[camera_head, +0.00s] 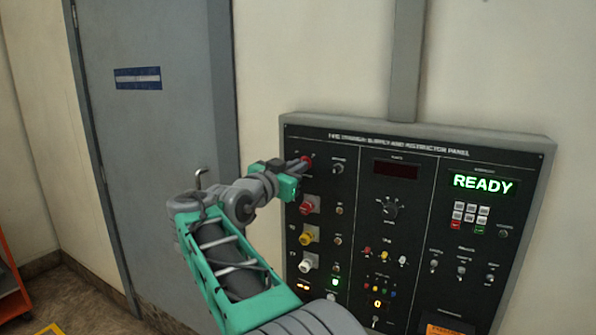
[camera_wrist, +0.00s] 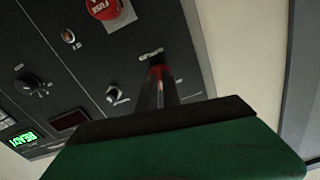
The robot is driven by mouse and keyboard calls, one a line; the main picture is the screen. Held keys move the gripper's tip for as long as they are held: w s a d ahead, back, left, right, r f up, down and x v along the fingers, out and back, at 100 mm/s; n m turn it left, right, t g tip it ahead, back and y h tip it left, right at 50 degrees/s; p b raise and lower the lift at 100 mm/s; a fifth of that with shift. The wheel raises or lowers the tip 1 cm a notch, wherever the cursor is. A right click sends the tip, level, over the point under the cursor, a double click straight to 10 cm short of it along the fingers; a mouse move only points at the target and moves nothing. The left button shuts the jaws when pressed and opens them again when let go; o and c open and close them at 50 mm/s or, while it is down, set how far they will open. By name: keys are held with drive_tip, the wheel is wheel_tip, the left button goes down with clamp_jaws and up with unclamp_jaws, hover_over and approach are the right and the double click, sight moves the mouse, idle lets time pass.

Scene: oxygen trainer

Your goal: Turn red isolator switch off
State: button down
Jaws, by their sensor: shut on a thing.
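The black control panel (camera_head: 350,240) is mounted on the wall. The red isolator switch (camera_head: 306,159) is at its upper left corner. My gripper (camera_head: 301,165) reaches it from the left, with its fingers shut on the switch. In the wrist view, my gripper's fingers (camera_wrist: 160,85) point at the panel, and a bit of the red switch (camera_wrist: 156,70) shows at their tips. The fingers hide most of the switch, so I cannot tell its position.
Below the switch is a red fuse knob (camera_head: 309,205), which also shows in the wrist view (camera_wrist: 104,8). A yellow knob (camera_head: 307,237) and a white knob (camera_head: 308,262) are under it. A small knob (camera_head: 338,169) is right of the switch. The display (camera_head: 482,184) reads READY. A grey door (camera_head: 155,130) is left.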

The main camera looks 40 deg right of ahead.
drive_tip(key=shift+n+p, duration=1.55)
drive_tip(key=shift+n, duration=3.95)
drive_tip(key=c, duration=1.5)
unclamp_jaws()
drive_tip(key=b+v, duration=0.2)
drive_tip(key=v, duration=0.6)
drive_tip(key=shift+w, duration=0.1)
